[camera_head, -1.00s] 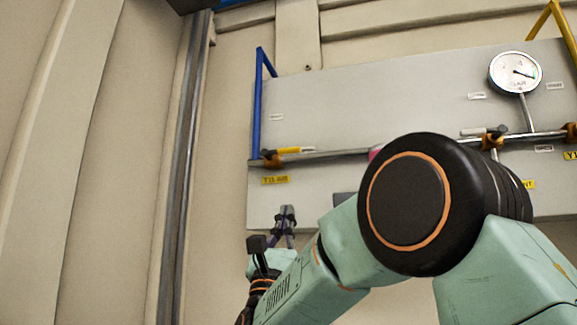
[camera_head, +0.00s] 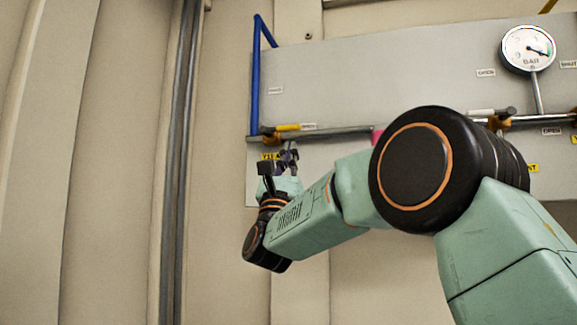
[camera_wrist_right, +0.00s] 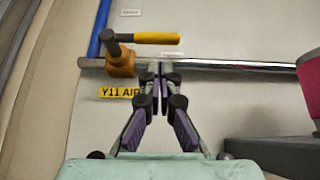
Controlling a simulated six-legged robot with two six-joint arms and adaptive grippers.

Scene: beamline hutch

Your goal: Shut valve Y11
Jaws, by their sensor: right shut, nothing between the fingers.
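Valve Y11 (camera_wrist_right: 121,62) is an orange body on the steel pipe, with a yellow lever (camera_wrist_right: 157,38) that points right, along the pipe. A yellow label reading "Y11 AIR" (camera_wrist_right: 118,92) is below it. In the head view the valve (camera_head: 270,135) and its yellow lever (camera_head: 288,127) are at the panel's left end. My right gripper (camera_wrist_right: 159,68) is shut and empty, its tips at about the pipe's height, right of the valve body and below the lever. In the head view the right gripper (camera_head: 289,152) is just below the valve. My left gripper is not in view.
A blue pipe (camera_head: 255,80) rises at the valve's left. Another valve with a pale lever (camera_head: 482,112) is further right, under a round gauge (camera_head: 529,49). A pink-red object (camera_wrist_right: 310,82) and a dark grey box (camera_wrist_right: 275,150) are right of the gripper.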

